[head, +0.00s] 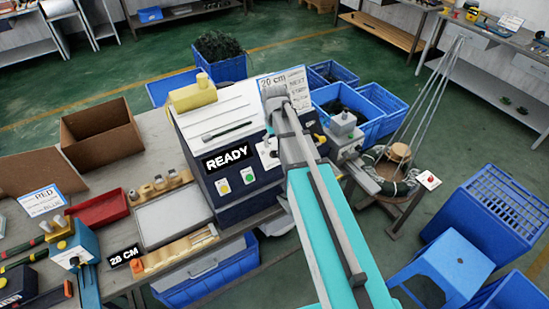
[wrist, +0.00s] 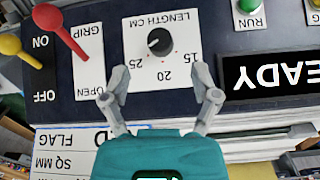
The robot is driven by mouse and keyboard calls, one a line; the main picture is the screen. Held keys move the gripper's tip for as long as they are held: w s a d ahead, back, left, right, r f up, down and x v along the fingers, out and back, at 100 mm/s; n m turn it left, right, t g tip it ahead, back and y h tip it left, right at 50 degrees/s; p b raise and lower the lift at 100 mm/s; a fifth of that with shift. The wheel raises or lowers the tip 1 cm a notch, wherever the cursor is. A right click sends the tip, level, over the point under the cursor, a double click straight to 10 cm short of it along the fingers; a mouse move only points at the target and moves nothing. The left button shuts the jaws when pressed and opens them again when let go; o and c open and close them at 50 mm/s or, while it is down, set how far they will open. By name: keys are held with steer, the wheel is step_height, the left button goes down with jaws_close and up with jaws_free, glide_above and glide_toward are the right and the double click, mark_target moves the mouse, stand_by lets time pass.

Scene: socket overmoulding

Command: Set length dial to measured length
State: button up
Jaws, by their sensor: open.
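The length dial (wrist: 160,41) is a black knob on a white plate marked LENGTH CM, with 15, 20 and 25 around it. The plate appears upside down in the wrist view. A small pale mark on the knob faces roughly left, on the 25 side; its exact reading is unclear. My gripper (wrist: 161,82) is open and empty, its fingers spread below the dial in the picture and apart from the knob. In the head view, my arm covers much of the machine's dial side. A display on the bench (head: 125,255) reads 28 CM.
A red lever (wrist: 60,32) marked GRIP and OPEN and a yellow lever (wrist: 20,51) beside ON and OFF stand left of the dial. A green RUN button (wrist: 248,6) and a READY display (wrist: 275,75) are to the right. A sign (head: 290,85) reads 20 cm.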

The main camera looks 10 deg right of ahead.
mark_target(275, 154)
steer(key=shift+f+b, duration=3)
steer(key=shift+f, duration=0.3)
steer(key=c, duration=1)
steer(key=shift+a, duration=0.1)
jaws_close()
